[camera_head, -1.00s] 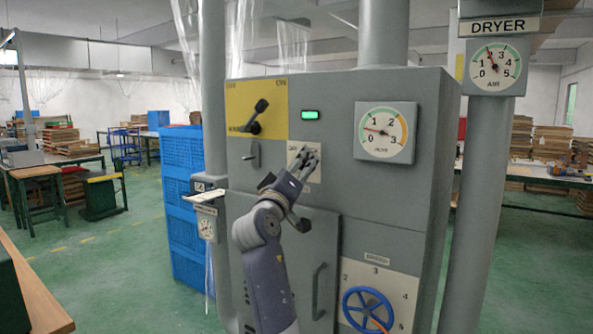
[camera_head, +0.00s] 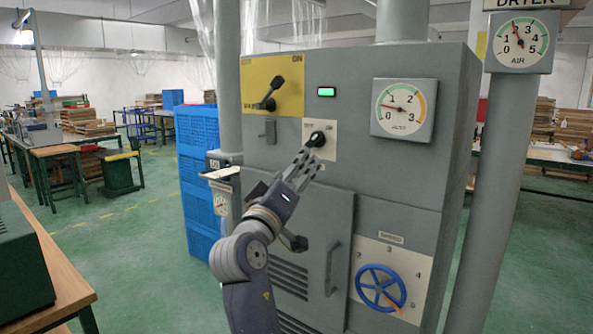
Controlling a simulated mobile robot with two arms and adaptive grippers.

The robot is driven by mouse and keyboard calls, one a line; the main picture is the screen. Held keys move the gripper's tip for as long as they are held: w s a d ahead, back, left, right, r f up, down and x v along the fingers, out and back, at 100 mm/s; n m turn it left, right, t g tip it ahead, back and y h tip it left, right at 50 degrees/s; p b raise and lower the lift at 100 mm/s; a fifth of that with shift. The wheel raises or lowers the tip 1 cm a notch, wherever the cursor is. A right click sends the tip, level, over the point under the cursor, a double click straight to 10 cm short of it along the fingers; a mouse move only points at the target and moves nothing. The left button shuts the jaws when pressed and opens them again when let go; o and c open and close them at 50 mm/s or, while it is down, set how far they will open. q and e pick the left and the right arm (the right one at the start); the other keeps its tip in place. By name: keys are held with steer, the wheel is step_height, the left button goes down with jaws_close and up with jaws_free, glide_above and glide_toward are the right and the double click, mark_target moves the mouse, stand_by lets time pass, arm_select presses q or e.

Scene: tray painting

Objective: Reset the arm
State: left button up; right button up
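A grey cabinet (camera_head: 395,180) stands in front of me. A black knob (camera_head: 316,139) on a pale plate shows on its front. My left gripper (camera_head: 310,158) is just below the knob, fingers pointing up at it. Its fingers look spread with gaps between them and hold nothing visible. I cannot tell whether a fingertip still touches the plate. My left arm (camera_head: 250,265) rises from the bottom of the view, bent, in front of the cabinet's lower door. My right gripper is not in view.
The cabinet front carries a black lever (camera_head: 268,97) on a yellow plate, a lit green lamp (camera_head: 326,92), a gauge (camera_head: 404,109), a door handle (camera_head: 333,268) and a blue handwheel (camera_head: 380,288). Blue crates (camera_head: 197,180) stand left. Green floor (camera_head: 130,250) is open there.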

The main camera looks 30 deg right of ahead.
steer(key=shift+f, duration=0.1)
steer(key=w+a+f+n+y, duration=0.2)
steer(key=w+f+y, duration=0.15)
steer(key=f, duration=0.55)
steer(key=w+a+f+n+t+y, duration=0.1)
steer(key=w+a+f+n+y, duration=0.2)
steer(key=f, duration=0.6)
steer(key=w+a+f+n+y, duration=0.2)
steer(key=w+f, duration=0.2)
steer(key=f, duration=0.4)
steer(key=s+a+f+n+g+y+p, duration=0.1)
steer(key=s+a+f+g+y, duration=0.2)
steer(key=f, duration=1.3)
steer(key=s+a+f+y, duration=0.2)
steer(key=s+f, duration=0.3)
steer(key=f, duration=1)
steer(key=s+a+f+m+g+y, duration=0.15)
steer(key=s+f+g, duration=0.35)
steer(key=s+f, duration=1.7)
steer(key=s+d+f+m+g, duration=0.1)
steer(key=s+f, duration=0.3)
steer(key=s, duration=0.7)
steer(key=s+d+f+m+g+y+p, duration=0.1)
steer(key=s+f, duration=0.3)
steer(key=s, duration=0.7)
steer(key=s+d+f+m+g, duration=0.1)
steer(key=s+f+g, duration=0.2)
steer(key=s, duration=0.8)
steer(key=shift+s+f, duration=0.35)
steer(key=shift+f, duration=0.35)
